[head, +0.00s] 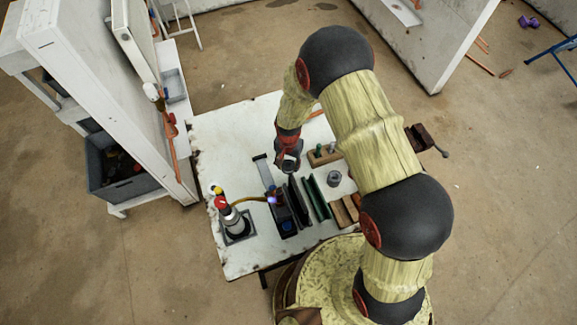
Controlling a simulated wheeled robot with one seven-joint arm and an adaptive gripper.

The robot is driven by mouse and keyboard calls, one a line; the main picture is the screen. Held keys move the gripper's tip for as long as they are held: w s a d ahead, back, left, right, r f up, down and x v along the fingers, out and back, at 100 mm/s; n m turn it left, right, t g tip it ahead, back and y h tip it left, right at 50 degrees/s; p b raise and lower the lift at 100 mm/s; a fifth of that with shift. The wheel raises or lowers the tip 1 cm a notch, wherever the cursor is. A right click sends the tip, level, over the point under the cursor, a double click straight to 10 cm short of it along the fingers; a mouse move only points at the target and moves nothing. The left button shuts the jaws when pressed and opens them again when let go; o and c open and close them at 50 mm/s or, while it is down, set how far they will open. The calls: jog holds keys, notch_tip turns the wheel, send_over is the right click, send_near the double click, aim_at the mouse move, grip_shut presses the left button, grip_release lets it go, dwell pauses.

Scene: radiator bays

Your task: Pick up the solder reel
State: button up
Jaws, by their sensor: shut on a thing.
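My gripper (288,164) hangs over the white workbench (232,134), pointing down, left of my arm's links. It is shut on a small dark grey round thing, which seems to be the solder reel (289,170). The fingers partly hide it, and its details are too small to make out. I cannot tell whether it touches the bench or hangs just above it.
A grey tin (334,178), a wooden block with upright tools (325,154) and green and dark slotted racks (317,198) stand close by. A vise (422,138) is at the right edge.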

jog(key=c, duration=0.6)
jog(key=shift+r, duration=0.1)
jog(key=shift+c, duration=0.2)
